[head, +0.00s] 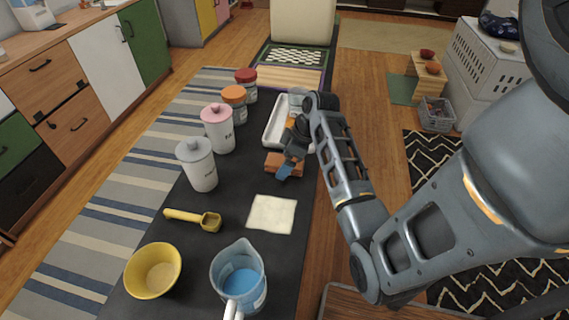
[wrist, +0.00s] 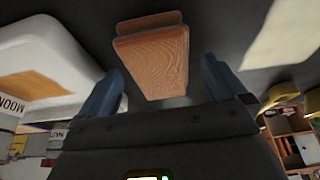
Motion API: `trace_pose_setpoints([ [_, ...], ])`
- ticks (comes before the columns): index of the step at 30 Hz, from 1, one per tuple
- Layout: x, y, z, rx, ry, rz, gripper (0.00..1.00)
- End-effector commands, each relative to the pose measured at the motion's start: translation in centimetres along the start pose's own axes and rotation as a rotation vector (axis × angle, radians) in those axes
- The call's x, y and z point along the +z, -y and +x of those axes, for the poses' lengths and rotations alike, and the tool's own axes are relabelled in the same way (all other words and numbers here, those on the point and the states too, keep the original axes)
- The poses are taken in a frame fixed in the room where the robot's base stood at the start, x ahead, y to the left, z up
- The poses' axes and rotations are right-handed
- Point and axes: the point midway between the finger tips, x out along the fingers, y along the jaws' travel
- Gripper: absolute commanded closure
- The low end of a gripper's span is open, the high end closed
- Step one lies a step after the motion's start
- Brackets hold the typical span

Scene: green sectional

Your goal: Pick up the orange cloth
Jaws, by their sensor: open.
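The orange cloth (head: 272,162) lies folded on the dark counter in the head view, partly hidden behind my gripper. In the wrist view the folded orange cloth (wrist: 154,58) shows between and beyond my two fingers. My gripper (head: 285,173) is at the cloth in the head view. In the wrist view my gripper (wrist: 158,88) is open with a blue finger on each side, and nothing is held. I cannot tell whether the fingertips touch the cloth.
A white tray (head: 271,131) lies just behind the cloth. A cream cloth (head: 272,214) lies nearer. Canisters (head: 198,168), jars (head: 235,100), a yellow scoop (head: 192,218), a yellow bowl (head: 153,270) and a blue-filled jug (head: 239,275) stand along the counter.

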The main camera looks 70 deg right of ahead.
Motion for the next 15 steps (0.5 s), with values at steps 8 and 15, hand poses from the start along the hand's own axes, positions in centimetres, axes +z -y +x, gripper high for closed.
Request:
trace_pose_setpoints([
  [8, 0.0, 0.01, 0.14, 0.0, 0.0, 0.0, 0.05],
  [15, -0.01, 0.01, 0.13, 0.0, 0.0, 0.0, 0.28],
])
